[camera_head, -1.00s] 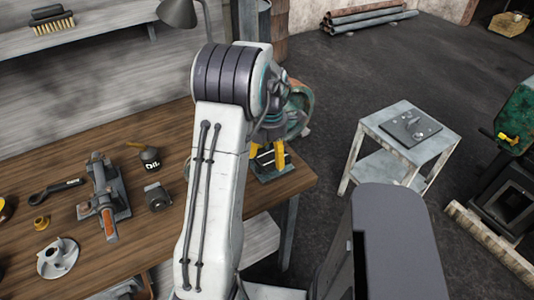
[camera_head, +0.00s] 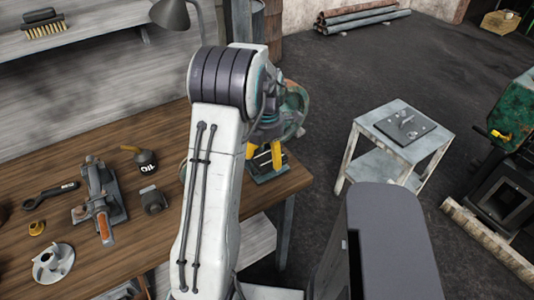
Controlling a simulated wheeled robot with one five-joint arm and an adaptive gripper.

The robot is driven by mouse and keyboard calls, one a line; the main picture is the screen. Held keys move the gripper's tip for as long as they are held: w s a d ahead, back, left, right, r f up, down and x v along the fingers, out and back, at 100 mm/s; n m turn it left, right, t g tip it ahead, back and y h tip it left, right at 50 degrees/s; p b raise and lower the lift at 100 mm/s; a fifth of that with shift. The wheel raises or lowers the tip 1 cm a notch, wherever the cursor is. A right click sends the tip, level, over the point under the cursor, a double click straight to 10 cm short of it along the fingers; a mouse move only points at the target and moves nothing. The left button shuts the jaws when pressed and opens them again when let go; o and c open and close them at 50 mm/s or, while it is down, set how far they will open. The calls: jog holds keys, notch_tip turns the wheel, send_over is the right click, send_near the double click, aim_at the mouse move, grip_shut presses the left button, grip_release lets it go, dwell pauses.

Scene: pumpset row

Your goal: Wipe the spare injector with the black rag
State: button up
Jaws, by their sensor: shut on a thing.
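My gripper (camera_head: 265,158) is at the right end of the wooden bench, partly behind my arm. Its yellow fingers point down and are shut on a dark thing, seemingly the black rag, of which little shows between and below them. A small grey metal piece (camera_head: 408,121) lies on a dark plate (camera_head: 397,130) on the metal side table to the right. It may be the spare injector, but it is too small to be sure. My gripper is well to the left of it.
A green machine (camera_head: 295,105) is behind my gripper. Floor is clear between bench and side table (camera_head: 372,140).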

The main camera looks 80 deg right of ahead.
jog(key=shift+f+b, duration=0.4)
jog(key=shift+f, duration=0.15)
dwell(1.4)
jog(key=shift+s+d+p, duration=0.45)
jog(key=shift+s+d, duration=0.15)
jog(key=shift+s, duration=0.1)
jog(key=shift+w+a+b, duration=0.8)
jog(key=shift+w+a, duration=0.4)
jog(key=shift+w, duration=0.2)
jog(key=shift+s+d+p, duration=0.75)
jog(key=shift+s+d, duration=0.45)
jog(key=shift+s, duration=0.2)
